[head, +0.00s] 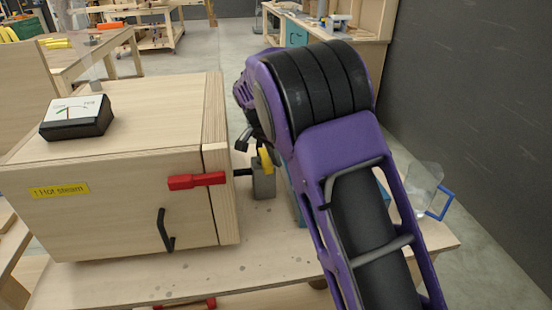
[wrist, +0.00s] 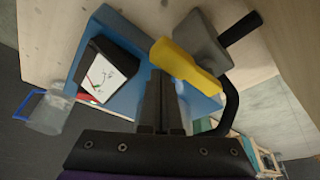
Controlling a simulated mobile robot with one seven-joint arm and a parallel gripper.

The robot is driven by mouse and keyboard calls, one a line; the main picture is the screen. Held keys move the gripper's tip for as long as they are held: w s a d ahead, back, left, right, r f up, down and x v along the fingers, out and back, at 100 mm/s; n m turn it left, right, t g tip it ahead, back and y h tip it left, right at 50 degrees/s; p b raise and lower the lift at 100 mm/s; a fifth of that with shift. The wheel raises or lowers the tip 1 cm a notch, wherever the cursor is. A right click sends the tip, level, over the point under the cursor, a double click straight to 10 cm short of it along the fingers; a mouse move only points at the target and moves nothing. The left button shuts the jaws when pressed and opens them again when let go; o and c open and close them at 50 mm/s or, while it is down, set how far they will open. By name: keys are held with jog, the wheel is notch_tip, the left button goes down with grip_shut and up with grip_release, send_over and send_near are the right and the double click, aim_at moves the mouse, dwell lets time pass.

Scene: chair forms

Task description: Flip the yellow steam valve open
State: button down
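The yellow steam valve handle (head: 266,160) sits on a grey metal valve body (head: 264,185) beside the right side of the wooden steam box. In the wrist view the handle (wrist: 186,66) slants down from the grey body (wrist: 203,42), with a black pipe stub (wrist: 241,29) beyond. My gripper (wrist: 160,76) has its two dark fingers together with nothing visible between them. Their tips are right beside the yellow handle's left edge; I cannot tell whether they touch. In the head view my purple arm hides most of the gripper and the area behind the valve.
The wooden steam box (head: 120,180) has a red latch (head: 196,181), a black handle (head: 165,230) and a gauge (head: 77,116) on top. A blue unit (wrist: 125,45) with a dial (wrist: 108,72) and black hose (wrist: 232,104) is near the gripper. A clear jug (head: 425,185) stands right.

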notch_tip(320, 180, up, 9)
jog(key=shift+d+r+p, duration=0.2)
jog(key=shift+d+p, duration=0.1)
jog(key=shift+p, duration=0.15)
dwell(0.5)
jog(key=shift+w+d+r, duration=0.1)
jog(key=shift+w, duration=0.05)
